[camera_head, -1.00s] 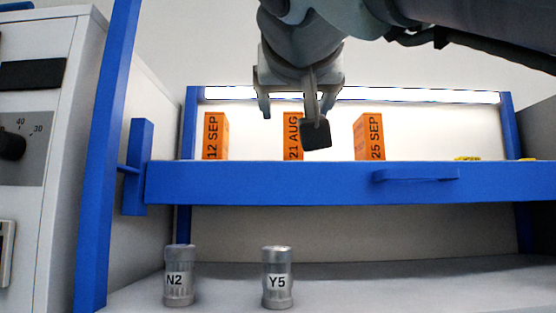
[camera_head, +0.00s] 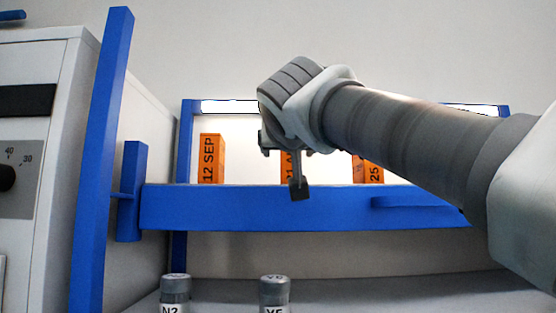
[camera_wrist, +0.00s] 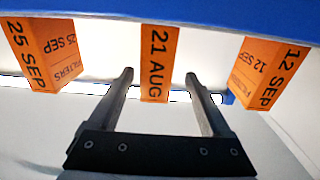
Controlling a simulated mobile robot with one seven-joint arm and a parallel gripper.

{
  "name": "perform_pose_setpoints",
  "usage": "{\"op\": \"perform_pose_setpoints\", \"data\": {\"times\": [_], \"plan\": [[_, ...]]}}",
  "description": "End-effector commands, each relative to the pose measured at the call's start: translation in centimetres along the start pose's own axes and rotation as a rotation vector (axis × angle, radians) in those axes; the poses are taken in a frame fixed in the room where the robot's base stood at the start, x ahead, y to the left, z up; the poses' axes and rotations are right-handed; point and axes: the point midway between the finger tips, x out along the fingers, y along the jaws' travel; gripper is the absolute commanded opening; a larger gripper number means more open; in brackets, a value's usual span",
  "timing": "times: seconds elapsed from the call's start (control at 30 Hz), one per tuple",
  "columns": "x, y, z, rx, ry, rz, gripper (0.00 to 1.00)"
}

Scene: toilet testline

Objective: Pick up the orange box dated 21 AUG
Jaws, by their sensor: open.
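The orange box dated 21 AUG (camera_wrist: 158,62) is in the middle of the wrist view, which shows the scene upside down. In the head view the 21 AUG box (camera_head: 287,168) stands on the blue-fronted shelf, mostly hidden behind my gripper (camera_head: 285,170). In the wrist view my gripper (camera_wrist: 160,82) is open and empty. Its two fingers point toward the box, one to each side of it in the picture. I cannot tell how much distance is left between fingertips and box.
The orange 12 SEP box (camera_head: 211,158) stands to the left and the 25 SEP box (camera_head: 366,170) to the right, partly behind my arm. The blue shelf front (camera_head: 250,208) runs below them. Two grey canisters, N2 (camera_head: 174,290) and Y5 (camera_head: 274,291), stand on the lower surface.

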Motion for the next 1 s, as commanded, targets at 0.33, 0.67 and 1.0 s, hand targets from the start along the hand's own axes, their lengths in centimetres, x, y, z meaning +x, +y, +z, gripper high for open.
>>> {"op": "perform_pose_setpoints", "data": {"times": [0.33,0.67,1.0], "plan": [[4.3,0.4,-0.3,-0.001,-0.003,0.001,0.82],[4.6,0.5,-0.1,0.000,-0.001,0.000,0.73],[4.6,0.5,-0.1,0.000,-0.001,0.000,0.12]]}}
